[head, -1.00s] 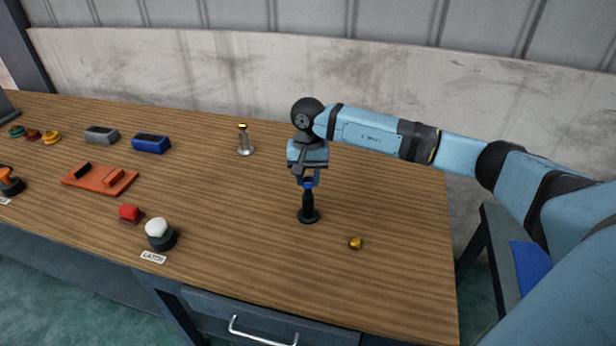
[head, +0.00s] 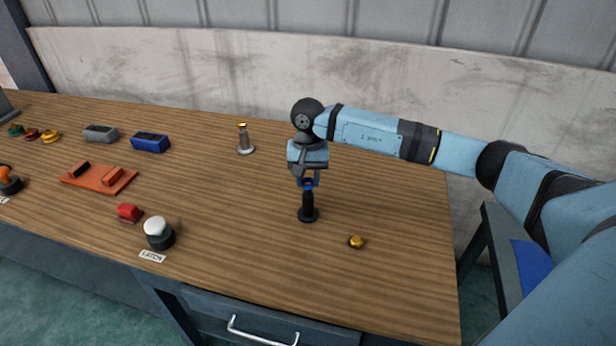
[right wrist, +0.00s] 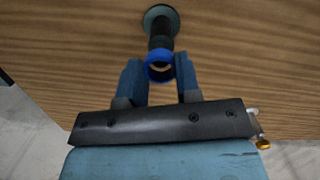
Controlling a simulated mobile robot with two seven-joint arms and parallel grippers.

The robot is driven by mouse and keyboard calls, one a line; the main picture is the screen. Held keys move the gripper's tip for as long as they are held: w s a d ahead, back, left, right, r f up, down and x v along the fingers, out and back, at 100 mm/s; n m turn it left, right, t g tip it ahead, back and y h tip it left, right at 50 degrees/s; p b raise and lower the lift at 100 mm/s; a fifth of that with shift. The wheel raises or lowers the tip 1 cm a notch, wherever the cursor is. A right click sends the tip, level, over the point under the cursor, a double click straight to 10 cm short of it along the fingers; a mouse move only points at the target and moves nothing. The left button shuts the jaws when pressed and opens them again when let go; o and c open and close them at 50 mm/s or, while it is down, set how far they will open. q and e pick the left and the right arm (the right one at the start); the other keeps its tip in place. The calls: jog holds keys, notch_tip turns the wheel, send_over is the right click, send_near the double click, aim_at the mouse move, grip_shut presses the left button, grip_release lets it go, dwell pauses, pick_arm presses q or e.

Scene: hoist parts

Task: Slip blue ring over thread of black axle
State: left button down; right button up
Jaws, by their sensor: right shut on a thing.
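The black axle (head: 308,207) stands upright on its round base on the wooden table, right of the middle in the head view. The blue ring (head: 308,182) is at the axle's top end. My right gripper (head: 307,180) comes down from above and is shut on the ring. In the right wrist view the ring (right wrist: 159,72) sits between the two fingertips, with the axle (right wrist: 160,28) just beyond it. I cannot tell whether the ring is around the thread or only just above it. My left gripper is not in view.
A small gold part (head: 356,242) lies right of the axle. A silver stand with a gold top (head: 245,142) is behind left. A white-topped LATCH button (head: 157,230), a red piece (head: 129,212), an orange tray (head: 84,182) and blue block (head: 150,142) are left.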

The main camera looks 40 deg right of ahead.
jog(key=shift+f+b, duration=0.55)
jog(key=shift+f, duration=0.2)
jog(key=o, duration=1)
jog(key=shift+c, duration=0.2)
notch_tip(320, 180, up, 14)
jog(key=w+d, duration=0.1)
jog(key=shift+w+f+b, duration=0.15)
jog(key=shift+w+b, duration=0.05)
jog(key=shift+b, duration=0.2)
